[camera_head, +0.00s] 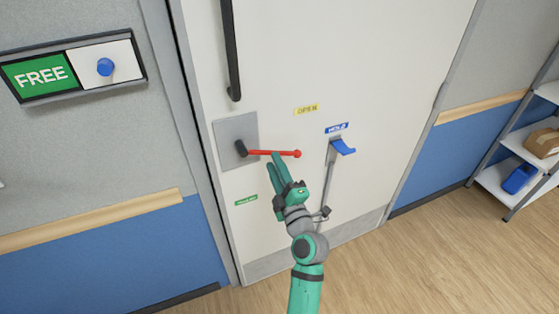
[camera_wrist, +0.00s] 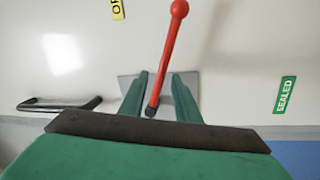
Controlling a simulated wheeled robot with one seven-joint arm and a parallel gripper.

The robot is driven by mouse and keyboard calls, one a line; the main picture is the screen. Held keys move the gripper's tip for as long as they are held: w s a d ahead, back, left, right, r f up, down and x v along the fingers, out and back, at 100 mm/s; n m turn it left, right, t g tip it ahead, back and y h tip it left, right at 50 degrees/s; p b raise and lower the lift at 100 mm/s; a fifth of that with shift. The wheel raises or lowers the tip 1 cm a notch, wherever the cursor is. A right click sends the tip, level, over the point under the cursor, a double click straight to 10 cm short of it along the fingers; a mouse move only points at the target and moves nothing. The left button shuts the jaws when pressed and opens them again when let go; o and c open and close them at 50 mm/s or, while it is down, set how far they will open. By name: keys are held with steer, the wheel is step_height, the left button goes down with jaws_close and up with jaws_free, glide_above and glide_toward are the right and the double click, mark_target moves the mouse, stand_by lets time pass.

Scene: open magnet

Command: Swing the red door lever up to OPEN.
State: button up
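The red lever (camera_head: 270,153) lies about level on the white door, running right from a dark hub (camera_head: 241,149) on a grey plate to a ball end. A yellow label (camera_head: 307,109), apparently OPEN, is above it. A green label (camera_head: 246,199) is below; it reads SEALED in the wrist view (camera_wrist: 285,95). My gripper (camera_head: 276,155) reaches up to the lever from below. In the wrist view my gripper (camera_wrist: 160,76) has its fingers apart, with the red lever (camera_wrist: 171,45) lined up between them and gaps showing. I cannot tell whether a finger touches it.
A blue hook (camera_head: 343,147) with a label and a grey rod sits right of the lever. A black vertical handle (camera_head: 231,50) is above it. A FREE sign (camera_head: 75,67) is on the left wall. Shelves (camera_head: 510,178) stand at far right, with open floor before them.

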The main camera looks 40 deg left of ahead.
steer(key=shift+w+d, duration=0.1)
steer(key=shift+d, duration=0.5)
steer(key=c, duration=0.3)
steer(key=shift+w+d+f+t, duration=0.15)
steer(key=shift+w+f+t, duration=0.15)
steer(key=shift+w, duration=0.1)
jaws_close()
steer(key=w+d+f+m+t+h, duration=0.1)
steer(key=w+d+f+t+h, duration=0.6)
steer(key=w+d+t, duration=0.15)
steer(key=s+a+f+n+g+y, duration=0.2)
steer(key=s+f+n+y, duration=0.15)
steer(key=s+n, duration=0.3)
steer(key=s+a+f+n+g+y, duration=0.1)
steer(key=s+a+f+n+y, duration=0.1)
steer(key=s+n+y, duration=0.45)
steer(key=w+a+r+n+h, duration=0.1)
steer(key=w+a+r+n, duration=0.1)
steer(key=w+a+r, duration=0.5)
steer(key=shift+w+a+r+g+h, duration=0.15)
steer(key=shift+w+r+g+h, duration=0.2)
steer(key=shift+r, duration=0.55)
